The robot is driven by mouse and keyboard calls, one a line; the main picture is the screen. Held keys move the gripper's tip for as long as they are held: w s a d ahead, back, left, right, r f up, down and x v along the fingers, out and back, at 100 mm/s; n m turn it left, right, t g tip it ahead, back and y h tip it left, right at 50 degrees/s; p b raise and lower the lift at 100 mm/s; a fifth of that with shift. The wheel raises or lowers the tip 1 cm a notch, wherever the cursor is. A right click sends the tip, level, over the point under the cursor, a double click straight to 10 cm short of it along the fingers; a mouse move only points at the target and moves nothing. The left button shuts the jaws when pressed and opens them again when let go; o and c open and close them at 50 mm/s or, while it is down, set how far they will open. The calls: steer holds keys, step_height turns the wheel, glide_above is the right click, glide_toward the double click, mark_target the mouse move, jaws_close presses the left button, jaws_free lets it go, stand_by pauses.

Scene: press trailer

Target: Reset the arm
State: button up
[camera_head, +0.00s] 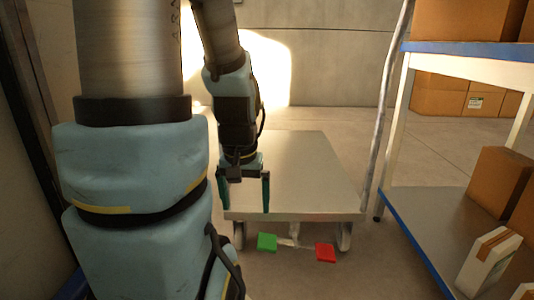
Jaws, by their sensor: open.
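My gripper (243,193) points down in the middle of the head view. Its two teal fingers are apart and nothing shows between them. It appears in front of the left part of a flat grey trailer (310,170); how far above or before it I cannot tell. A green pedal (267,242) and a red pedal (325,252) stick out low at the trailer's near end. The gripper is above and left of the green pedal in the picture, apart from it. My arm links hide much of the left side.
A shelf rack with a blue-edged lower board (414,241) stands at the right, holding cardboard boxes (499,180) and a white-sided box (486,262). A grey wall (330,60) closes the back. Bare floor (375,270) shows between trailer and rack.

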step_height(320, 180, up, 40)
steer(key=p, duration=3.8)
steer(key=shift+r+p, duration=0.25)
steer(key=shift+p, duration=0.15)
steer(key=shift+c, duration=0.2)
